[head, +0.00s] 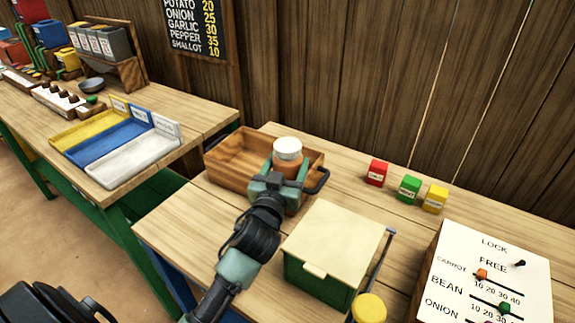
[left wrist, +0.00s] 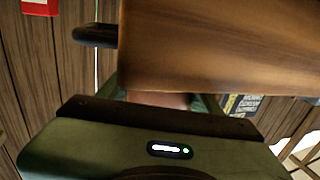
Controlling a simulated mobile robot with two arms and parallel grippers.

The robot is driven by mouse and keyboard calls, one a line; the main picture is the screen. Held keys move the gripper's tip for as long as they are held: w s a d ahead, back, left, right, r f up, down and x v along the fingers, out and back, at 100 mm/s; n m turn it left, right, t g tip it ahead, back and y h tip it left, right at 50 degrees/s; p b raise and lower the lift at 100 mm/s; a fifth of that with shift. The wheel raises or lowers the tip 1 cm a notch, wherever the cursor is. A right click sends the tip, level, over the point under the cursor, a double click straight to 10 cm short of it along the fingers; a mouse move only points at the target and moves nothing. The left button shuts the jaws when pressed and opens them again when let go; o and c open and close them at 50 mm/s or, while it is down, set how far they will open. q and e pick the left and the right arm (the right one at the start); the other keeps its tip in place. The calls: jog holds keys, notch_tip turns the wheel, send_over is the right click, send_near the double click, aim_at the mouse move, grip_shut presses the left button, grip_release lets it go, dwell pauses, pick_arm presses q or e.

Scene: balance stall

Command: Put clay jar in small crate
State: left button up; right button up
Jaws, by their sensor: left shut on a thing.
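The clay jar (head: 288,166), orange-brown with a white top, is in the head view at the right part of the small wooden crate (head: 230,182). My left gripper (head: 285,178) is shut on the jar from the near side, its green fingers around the body. The jar looks upright. The gripper hides its lower part, and I cannot tell whether it is inside the crate or above it. In the left wrist view, the crate's wood (left wrist: 200,45) fills the upper part, and a sliver of the jar (left wrist: 160,99) shows between the fingers. My right gripper is not in view.
A green box with a cream lid (head: 332,245) stands close to the right of my left arm. Red (head: 376,172), green (head: 409,188) and yellow (head: 435,198) blocks stand behind it. A white lettered board (head: 490,280) is at right. Coloured trays (head: 110,142) lie on the left table.

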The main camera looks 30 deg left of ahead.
pick_arm(q)
jog(key=shift+r, duration=0.1)
jog(key=shift+f+b, duration=0.45)
jog(key=shift+f, duration=0.15)
jog(key=o, duration=1.7)
jog(key=shift+c, duration=0.2)
jog(key=shift+s+r+p, duration=0.1)
jog(key=shift+r+p, duration=0.5)
jog(key=shift+r, duration=0.1)
jog(key=b+v, duration=0.1)
jog(key=v, duration=0.6)
